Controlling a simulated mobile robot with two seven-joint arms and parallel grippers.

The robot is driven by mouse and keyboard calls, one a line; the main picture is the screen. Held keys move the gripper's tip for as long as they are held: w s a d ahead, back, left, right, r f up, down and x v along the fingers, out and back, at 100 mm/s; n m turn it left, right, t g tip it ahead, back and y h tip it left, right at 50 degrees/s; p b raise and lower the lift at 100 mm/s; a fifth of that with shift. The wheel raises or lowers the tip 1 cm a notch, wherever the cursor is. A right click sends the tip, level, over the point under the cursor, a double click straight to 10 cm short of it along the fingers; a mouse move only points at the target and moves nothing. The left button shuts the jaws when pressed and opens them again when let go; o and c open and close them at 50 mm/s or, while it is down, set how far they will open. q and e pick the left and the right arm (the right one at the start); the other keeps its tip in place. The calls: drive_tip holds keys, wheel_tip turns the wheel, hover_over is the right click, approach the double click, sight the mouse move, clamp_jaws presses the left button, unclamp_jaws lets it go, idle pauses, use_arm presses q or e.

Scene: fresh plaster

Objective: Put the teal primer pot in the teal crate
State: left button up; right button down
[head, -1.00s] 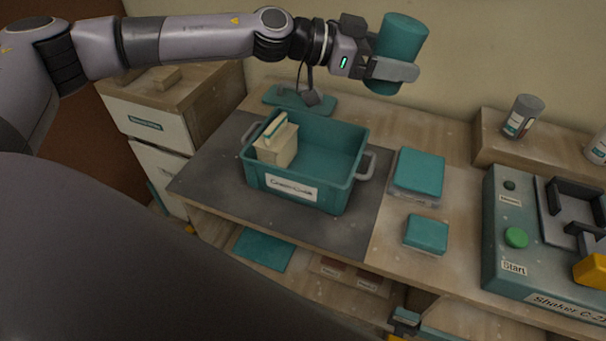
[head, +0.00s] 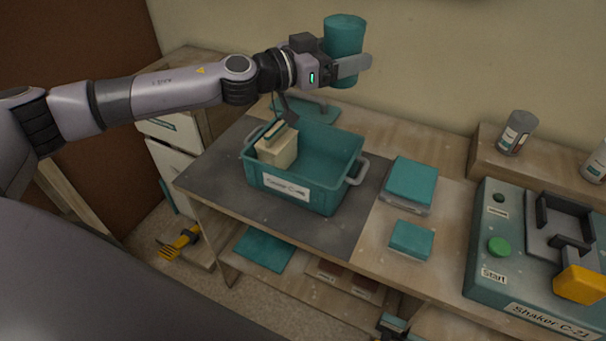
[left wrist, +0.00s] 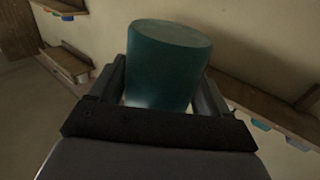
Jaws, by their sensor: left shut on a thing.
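The teal primer pot (head: 343,38) is held upright in my left gripper (head: 346,68), above the far right part of the teal crate. In the left wrist view the pot (left wrist: 168,62) stands between the two fingers of the gripper (left wrist: 165,100). The teal crate (head: 325,196) sits on a dark grey mat on the bench, open at the top, with a label on its front and grey handles. The right side of the crate's inside is clear. My right gripper is not in view.
Two teal-lidded boxes (head: 411,182) (head: 411,240) lie right of the crate. A green shaker machine (head: 490,270) stands at the right. A grey can (head: 517,132) stands on a raised ledge behind. A teal stand (head: 312,108) is behind the crate.

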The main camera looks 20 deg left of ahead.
use_arm(q)
wheel_tip(320, 180, down, 20)
drive_tip(key=b, duration=0.4)
idle(0.7)
drive_tip(key=shift+a, duration=0.1)
drive_tip(key=shift+f, duration=0.4)
drive_tip(key=shift+f+b, duration=0.1)
drive_tip(key=shift+b, duration=0.2)
